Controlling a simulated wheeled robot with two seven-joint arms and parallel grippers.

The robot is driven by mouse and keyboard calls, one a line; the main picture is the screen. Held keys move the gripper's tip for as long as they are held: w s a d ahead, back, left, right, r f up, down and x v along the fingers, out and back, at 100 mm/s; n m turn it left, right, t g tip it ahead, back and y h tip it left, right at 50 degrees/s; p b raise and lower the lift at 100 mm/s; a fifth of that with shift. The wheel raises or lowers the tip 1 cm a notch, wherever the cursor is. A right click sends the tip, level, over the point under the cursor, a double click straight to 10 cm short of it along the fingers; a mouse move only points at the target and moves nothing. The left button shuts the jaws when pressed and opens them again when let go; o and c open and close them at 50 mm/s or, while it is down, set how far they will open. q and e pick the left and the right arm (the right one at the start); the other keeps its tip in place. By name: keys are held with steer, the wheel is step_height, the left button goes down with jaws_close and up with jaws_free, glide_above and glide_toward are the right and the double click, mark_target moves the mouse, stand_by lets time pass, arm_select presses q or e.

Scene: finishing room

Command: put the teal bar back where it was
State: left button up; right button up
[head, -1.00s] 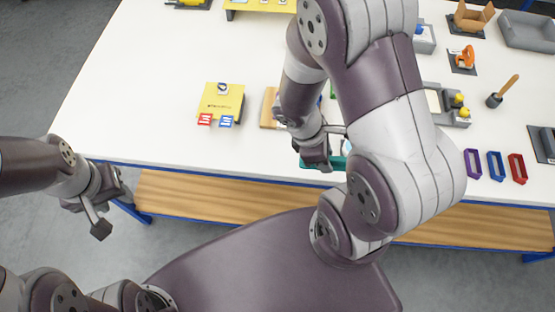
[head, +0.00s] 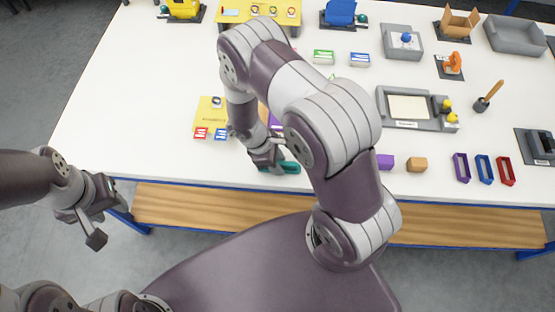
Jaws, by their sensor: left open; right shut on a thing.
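The teal bar (head: 291,168) is near the front edge of the white table. My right gripper (head: 272,162) is shut on it from above, and the fingers hide part of it. I cannot tell whether the bar touches the table or is just above it. My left gripper (head: 97,214) is open and empty, off the table's front left, over the floor.
A yellow board (head: 209,113) with red and blue pieces lies left of my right gripper.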

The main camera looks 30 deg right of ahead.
steer(key=shift+f, duration=0.2)
steer(key=o, duration=0.9)
steer(key=shift+r, duration=0.1)
steer(key=shift+o, duration=0.2)
